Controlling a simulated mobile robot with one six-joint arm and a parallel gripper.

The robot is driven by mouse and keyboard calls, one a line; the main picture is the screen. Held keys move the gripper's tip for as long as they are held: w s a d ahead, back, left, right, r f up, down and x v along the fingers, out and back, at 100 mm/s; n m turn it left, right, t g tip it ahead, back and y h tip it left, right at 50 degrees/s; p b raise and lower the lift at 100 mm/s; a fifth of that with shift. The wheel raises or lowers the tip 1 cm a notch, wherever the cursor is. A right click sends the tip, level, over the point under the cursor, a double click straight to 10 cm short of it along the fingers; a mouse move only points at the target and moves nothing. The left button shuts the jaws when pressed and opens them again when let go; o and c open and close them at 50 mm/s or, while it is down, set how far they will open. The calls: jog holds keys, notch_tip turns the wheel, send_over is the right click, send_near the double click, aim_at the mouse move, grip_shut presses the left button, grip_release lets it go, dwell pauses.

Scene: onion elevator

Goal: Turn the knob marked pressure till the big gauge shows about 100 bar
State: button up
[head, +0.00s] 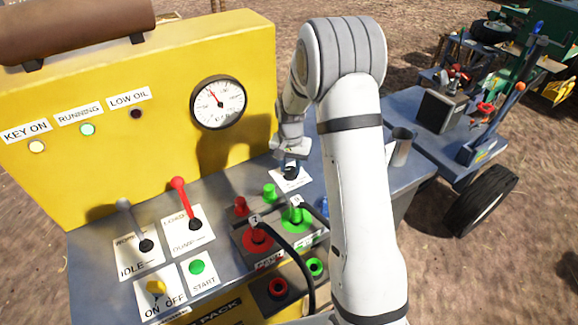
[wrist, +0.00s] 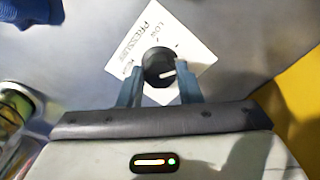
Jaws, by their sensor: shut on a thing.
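The black pressure knob (wrist: 158,64) sits on a white plate (wrist: 190,40) with the words PRESSURE and LOW, and a third word too blurred to read. My gripper (wrist: 160,78) is shut on the knob, one finger on each side. In the head view the knob (head: 290,172) is partly hidden under my gripper (head: 291,160). The big round gauge (head: 218,103) is on the yellow panel; its red needle points up and slightly left. Its numbers are too small to read.
Left of the knob, the grey console carries a red lever (head: 181,195), a grey lever (head: 135,228), a green start button (head: 197,266) and a yellow key switch (head: 156,288). Red and green hose couplings (head: 296,216) stand close in front of the knob. A blue trailer (head: 450,125) is at right.

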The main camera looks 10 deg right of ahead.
aim_at(291, 169)
jog(key=c, duration=0.3)
jog(key=shift+n+b, duration=0.35)
jog(key=shift+n, duration=0.55)
jog(key=o, duration=1)
jog(key=shift+c, duration=0.2)
jog(key=shift+r, duration=0.1)
notch_tip(291, 169, up, 8)
jog(key=shift+f+b, duration=0.15)
jog(key=shift+b, duration=0.2)
